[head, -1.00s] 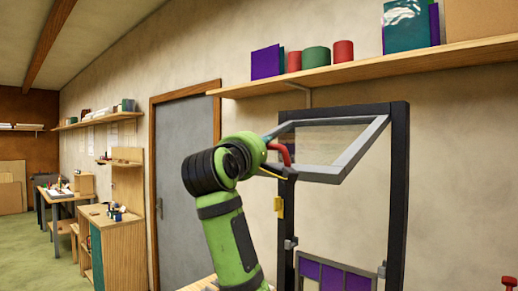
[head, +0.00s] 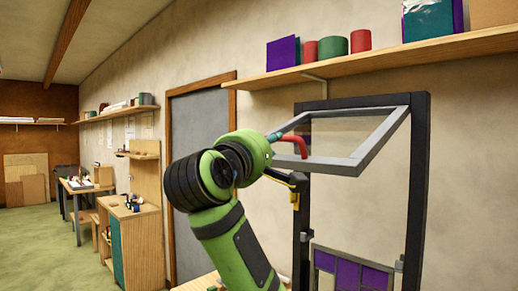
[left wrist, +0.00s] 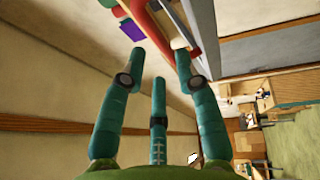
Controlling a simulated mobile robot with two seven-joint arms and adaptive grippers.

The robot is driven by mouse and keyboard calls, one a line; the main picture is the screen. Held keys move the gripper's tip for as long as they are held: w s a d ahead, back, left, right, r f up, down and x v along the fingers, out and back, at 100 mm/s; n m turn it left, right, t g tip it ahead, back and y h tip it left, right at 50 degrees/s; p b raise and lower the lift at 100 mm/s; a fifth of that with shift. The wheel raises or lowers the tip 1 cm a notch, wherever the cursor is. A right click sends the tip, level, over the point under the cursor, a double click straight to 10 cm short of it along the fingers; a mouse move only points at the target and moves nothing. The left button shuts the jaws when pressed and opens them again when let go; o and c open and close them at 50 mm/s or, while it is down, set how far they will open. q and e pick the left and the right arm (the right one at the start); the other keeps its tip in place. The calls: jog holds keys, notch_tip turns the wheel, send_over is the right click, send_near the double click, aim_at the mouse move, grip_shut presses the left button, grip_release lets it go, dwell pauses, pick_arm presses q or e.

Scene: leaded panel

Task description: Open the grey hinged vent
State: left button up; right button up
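The grey hinged vent (head: 385,136) is a grey-framed clear pane at the top of the dark upright frame (head: 418,190). It stands tilted out, its lower edge swung away from the frame. A red handle (head: 294,143) is at its left side. My left gripper (head: 276,136), with teal fingers on a green arm, is beside the handle. In the left wrist view my left gripper (left wrist: 160,58) has its fingers spread with a gap between them. The red handle (left wrist: 150,18) shows past the fingertips. Contact cannot be told. My right gripper is not in view.
A wooden shelf (head: 400,62) with tins and books runs along the wall above the vent. A purple-paned leaded panel (head: 348,272) is low in the frame. A yellow piece (head: 295,200) is on the left post. A grey door (head: 200,130) is behind my arm.

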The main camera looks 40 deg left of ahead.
pick_arm(q)
jog(key=v, duration=0.4)
jog(key=shift+s, duration=0.2)
jog(key=shift+f, duration=0.1)
